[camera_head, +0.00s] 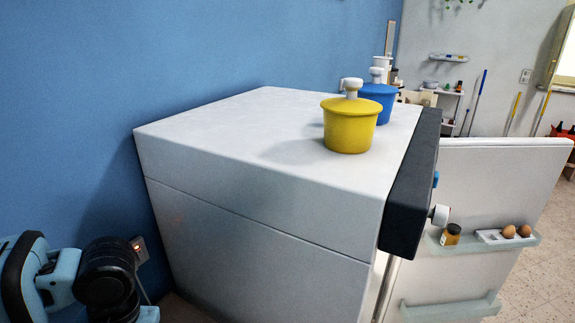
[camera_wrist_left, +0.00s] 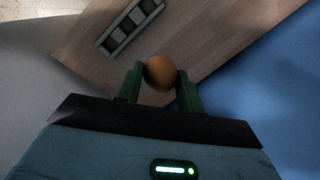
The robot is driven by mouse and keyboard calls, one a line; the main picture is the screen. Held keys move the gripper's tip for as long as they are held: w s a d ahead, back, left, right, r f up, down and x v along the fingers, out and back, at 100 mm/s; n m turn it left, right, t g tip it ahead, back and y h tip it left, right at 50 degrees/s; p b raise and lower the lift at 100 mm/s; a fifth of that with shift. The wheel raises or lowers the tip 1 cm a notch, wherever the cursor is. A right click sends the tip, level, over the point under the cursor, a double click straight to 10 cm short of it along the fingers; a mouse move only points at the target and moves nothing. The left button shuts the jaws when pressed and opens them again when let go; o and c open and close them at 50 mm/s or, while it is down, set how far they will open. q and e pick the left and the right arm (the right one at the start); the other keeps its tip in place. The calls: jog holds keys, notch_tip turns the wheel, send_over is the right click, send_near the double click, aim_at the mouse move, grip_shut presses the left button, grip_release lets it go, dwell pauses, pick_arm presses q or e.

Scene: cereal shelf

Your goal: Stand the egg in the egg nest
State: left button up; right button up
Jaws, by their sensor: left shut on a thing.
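My left gripper (camera_wrist_left: 161,84) has its two green fingers shut on a brown egg (camera_wrist_left: 160,72) in the left wrist view. The egg is held between the fingertips. Beyond it, a grey holder (camera_wrist_left: 116,43) with several square compartments lies on a wooden surface, apart from the egg. Another brown egg (camera_wrist_left: 150,5) sits at the holder's far end, cut by the picture's top. In the head view, a white egg tray (camera_head: 490,237) on the open door's shelf holds two brown eggs (camera_head: 509,231). I cannot tell which holder is the egg nest. My right gripper is not seen.
A wooden surface (camera_wrist_left: 215,35) spans the upper wrist view, beside a blue wall. In the head view, a large white cabinet (camera_head: 230,150) carries yellow (camera_head: 350,127) and blue (camera_head: 379,105) pots. An open white door (camera_head: 500,180) has a jar (camera_head: 450,235) on its shelf.

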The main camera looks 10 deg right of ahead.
pick_arm(q)
jog(key=s+f, duration=0.1)
jog(key=f, duration=0.3)
jog(key=s+f, duration=0.1)
jog(key=f, duration=0.4)
jog(key=s+f, duration=0.2)
jog(key=f, duration=0.3)
jog(key=shift+f, duration=0.15)
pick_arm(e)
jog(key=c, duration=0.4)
pick_arm(q)
jog(key=shift+d, duration=0.1)
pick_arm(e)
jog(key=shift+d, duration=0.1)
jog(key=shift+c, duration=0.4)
